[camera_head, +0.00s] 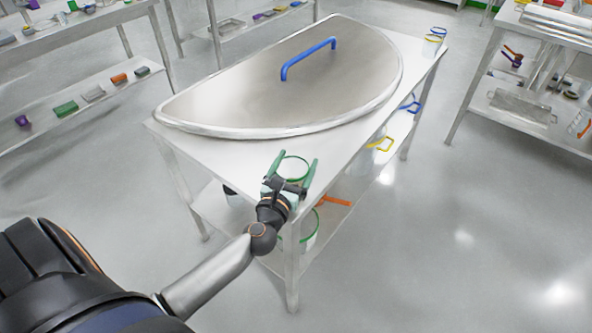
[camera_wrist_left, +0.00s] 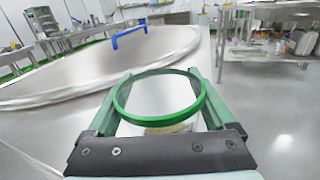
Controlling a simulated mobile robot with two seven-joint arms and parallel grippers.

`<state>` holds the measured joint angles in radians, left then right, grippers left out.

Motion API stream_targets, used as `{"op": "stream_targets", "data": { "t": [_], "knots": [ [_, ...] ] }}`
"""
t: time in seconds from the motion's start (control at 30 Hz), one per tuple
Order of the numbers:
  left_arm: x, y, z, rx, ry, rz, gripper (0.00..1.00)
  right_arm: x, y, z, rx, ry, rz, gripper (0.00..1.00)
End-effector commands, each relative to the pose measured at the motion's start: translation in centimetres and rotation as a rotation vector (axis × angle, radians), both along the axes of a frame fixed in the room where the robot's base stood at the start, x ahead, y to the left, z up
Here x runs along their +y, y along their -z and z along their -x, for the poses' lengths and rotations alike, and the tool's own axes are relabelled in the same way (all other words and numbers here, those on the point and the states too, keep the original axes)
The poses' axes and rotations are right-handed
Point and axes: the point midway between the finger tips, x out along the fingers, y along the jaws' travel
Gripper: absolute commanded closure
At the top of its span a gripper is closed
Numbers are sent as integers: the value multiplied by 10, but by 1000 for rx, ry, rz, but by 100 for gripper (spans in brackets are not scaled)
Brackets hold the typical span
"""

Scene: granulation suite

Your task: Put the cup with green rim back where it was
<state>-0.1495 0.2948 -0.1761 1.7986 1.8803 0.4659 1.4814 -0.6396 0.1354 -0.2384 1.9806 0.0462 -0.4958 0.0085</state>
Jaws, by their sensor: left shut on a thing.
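The cup with green rim (camera_head: 293,166) is at the near end of the steel table (camera_head: 225,151). My left gripper (camera_head: 290,172) is shut on it, with one green finger on each side of the cup. In the left wrist view the cup's green rim (camera_wrist_left: 196,116) shows between the fingers, and the cup looks upright. Some grainy tan material shows low at the cup, partly hidden by the gripper body. I cannot tell whether the cup's base touches the tabletop. My right gripper is not in view.
A large half-round steel lid (camera_head: 235,85) with a blue handle (camera_head: 308,58) covers most of the tabletop. Cups with blue and yellow rims (camera_head: 433,42) stand at the far corner. A lower shelf holds a larger green-rimmed container (camera_head: 309,232). The floor to the right is clear.

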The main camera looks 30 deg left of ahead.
Motion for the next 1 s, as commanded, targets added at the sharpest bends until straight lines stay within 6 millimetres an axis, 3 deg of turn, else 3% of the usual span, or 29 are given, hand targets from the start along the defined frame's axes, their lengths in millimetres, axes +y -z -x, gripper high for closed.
{"op": "stream_targets", "data": {
  "t": [0.4,0.43,0.5,0.87,1.0],
  "knots": [
    [0,5,0,-1,-1,1,66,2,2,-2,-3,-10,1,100],
    [0,3,0,-1,-1,0,9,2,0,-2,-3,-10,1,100],
    [0,3,0,-1,-1,0,1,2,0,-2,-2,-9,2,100],
    [0,-4,0,-2,0,-1,0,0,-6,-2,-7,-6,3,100],
    [-5,1,19,2,0,0,0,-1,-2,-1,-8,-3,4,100]
  ]
}}
